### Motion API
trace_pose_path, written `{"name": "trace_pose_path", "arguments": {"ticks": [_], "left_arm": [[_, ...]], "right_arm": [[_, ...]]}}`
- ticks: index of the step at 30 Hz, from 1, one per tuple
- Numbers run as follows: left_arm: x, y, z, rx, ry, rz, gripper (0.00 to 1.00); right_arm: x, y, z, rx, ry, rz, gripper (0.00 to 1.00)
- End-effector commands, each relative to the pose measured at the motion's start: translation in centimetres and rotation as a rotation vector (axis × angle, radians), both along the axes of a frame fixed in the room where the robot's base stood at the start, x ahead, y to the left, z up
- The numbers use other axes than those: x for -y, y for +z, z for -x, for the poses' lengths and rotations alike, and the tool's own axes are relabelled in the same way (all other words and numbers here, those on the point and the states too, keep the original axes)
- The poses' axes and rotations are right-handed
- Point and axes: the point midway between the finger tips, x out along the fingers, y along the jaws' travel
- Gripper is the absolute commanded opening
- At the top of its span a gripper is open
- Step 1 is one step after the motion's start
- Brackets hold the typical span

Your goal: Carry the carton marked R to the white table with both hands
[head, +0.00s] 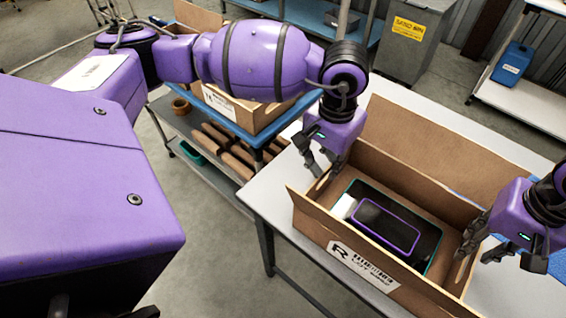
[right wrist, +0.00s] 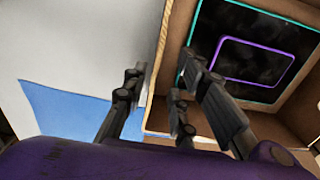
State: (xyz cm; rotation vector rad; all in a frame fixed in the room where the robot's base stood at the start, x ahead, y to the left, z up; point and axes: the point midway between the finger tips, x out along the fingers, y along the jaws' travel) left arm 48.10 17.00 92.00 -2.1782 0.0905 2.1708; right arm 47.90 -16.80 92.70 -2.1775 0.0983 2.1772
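The carton marked R (head: 326,228) is an open brown box standing on the white table (head: 268,205), with its label on the near wall. A dark tablet-like item with a purple outline (head: 387,228) lies inside it on a larger dark item with a teal edge (head: 428,238). My left gripper (head: 321,168) is at the carton's left end, fingers apart near the wall's top edge. My right gripper (head: 481,252) is at the right end. In the right wrist view its spread fingers (right wrist: 162,74) are on either side of the carton wall (right wrist: 172,45); contact is unclear.
A blue-topped shelf unit (head: 228,130) with another carton (head: 248,108) and brown rolls stands left of the table. A grey bin with a yellow sign (head: 408,28) and a shelf with a blue container (head: 512,63) stand behind. Grey floor is clear at lower left.

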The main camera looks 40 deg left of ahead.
Motion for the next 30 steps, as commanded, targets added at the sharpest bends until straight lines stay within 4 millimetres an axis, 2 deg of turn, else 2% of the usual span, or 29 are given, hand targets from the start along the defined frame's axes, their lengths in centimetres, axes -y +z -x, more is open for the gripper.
{"name": "trace_pose_path", "arguments": {"ticks": [1, 10, 24, 30], "left_arm": [[0.1, -0.5, 0.4, -0.012, -0.002, 0.001, 0.26], [0.2, -0.6, 0.2, -0.007, -0.002, 0.004, 0.26], [0.3, -7.0, 0.3, -0.008, -0.002, 0.006, 0.26], [0.2, -7.9, 0.1, -0.004, -0.003, 0.005, 0.26]], "right_arm": [[0.0, -0.2, 0.0, -0.002, -0.002, 0.002, 0.26], [0.0, -0.5, 0.0, -0.001, -0.002, -0.001, 0.26], [0.0, -6.8, 0.0, -0.002, -0.002, -0.002, 0.26], [0.0, -7.8, 0.0, 0.000, -0.002, -0.002, 0.26]]}}
